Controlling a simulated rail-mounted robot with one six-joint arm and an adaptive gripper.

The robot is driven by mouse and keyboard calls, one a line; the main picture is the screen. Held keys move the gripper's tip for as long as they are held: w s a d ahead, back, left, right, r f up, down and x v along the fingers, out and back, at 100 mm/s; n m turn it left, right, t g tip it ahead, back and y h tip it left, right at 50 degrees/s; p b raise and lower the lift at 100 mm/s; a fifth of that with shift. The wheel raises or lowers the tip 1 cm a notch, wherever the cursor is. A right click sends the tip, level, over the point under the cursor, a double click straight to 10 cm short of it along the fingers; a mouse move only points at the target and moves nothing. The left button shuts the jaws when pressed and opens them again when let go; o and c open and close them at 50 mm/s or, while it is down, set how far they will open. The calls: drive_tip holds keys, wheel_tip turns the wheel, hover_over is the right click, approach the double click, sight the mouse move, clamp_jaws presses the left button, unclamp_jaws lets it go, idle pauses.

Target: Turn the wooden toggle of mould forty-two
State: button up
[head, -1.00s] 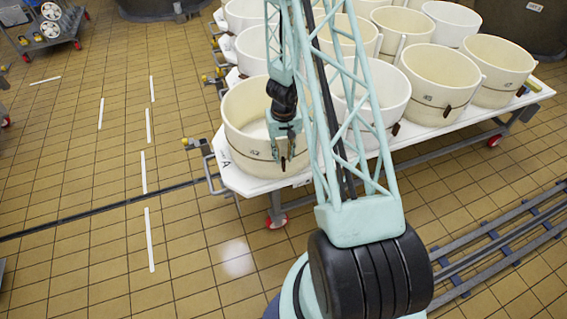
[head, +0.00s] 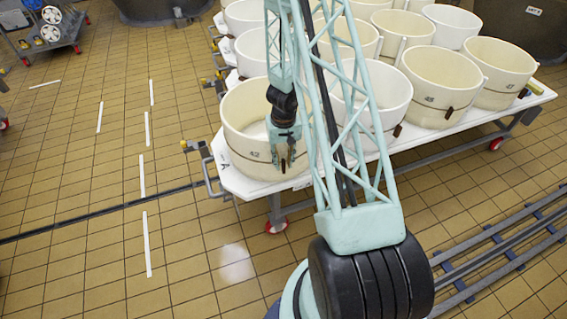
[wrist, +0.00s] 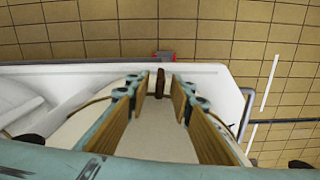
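Mould forty-two (head: 240,110) is a cream round tub at the near left corner of the white trolley. Its number shows on its front wall. Its wooden toggle (wrist: 160,84) is a small dark brown bar, upright in the wrist view, lying between my fingertips with a gap on both sides. My gripper (head: 284,157) hangs at the front wall of the mould, pointing down; it also shows in the wrist view (wrist: 160,77). Its two wood-toned fingers are open around the toggle. I cannot tell how deep the toggle sits between them.
Several similar moulds with dark toggles, such as mould forty-five (head: 440,85), stand close behind and to the right on the trolley (head: 230,178). A rail track (head: 500,250) runs at the lower right.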

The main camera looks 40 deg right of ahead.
clamp_jaws()
